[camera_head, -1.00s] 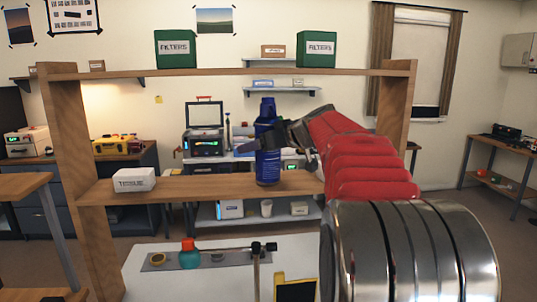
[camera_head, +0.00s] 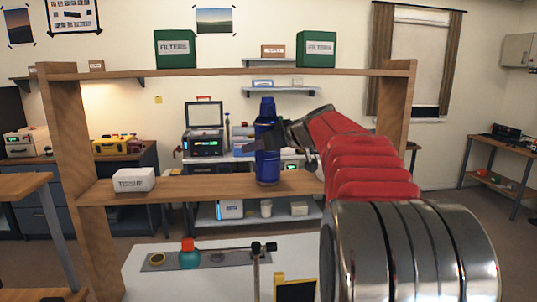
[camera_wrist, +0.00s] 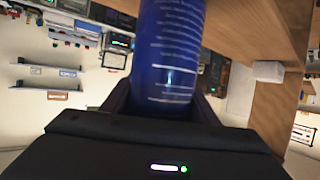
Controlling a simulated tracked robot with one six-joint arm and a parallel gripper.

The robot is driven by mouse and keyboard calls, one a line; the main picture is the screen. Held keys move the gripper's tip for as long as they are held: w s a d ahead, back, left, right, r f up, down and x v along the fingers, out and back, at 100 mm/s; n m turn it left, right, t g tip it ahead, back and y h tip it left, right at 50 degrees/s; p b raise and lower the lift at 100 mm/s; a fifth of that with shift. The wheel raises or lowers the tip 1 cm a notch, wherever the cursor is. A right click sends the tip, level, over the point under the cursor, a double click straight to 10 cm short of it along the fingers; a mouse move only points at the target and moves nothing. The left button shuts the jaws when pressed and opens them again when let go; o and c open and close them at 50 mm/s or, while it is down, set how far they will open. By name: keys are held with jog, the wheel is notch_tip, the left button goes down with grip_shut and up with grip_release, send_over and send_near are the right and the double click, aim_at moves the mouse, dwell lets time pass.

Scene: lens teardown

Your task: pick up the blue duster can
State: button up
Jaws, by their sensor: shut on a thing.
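The blue duster can (camera_head: 267,165) stands upright on the middle wooden shelf (camera_head: 215,188) of the open frame in the head view. My gripper (camera_head: 266,142) reaches in from the right and is shut around the can's upper body. In the wrist view the can (camera_wrist: 172,50) fills the space between the two fingers of my gripper (camera_wrist: 168,108), with white print showing on its side. The can's base appears to rest on the shelf. Part of the can is hidden behind the fingers.
A white tissue box (camera_head: 134,180) sits at the shelf's left. Two green filter boxes (camera_head: 175,49) (camera_head: 316,49) stand on the top plank. Below, a white table (camera_head: 140,285) holds a grey mat (camera_head: 215,259) with a teal bottle (camera_head: 189,256). The shelf between tissue box and can is clear.

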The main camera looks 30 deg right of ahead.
jog(key=shift+r, duration=0.1)
jog(key=c, duration=0.4)
jog(key=shift+r, duration=0.15)
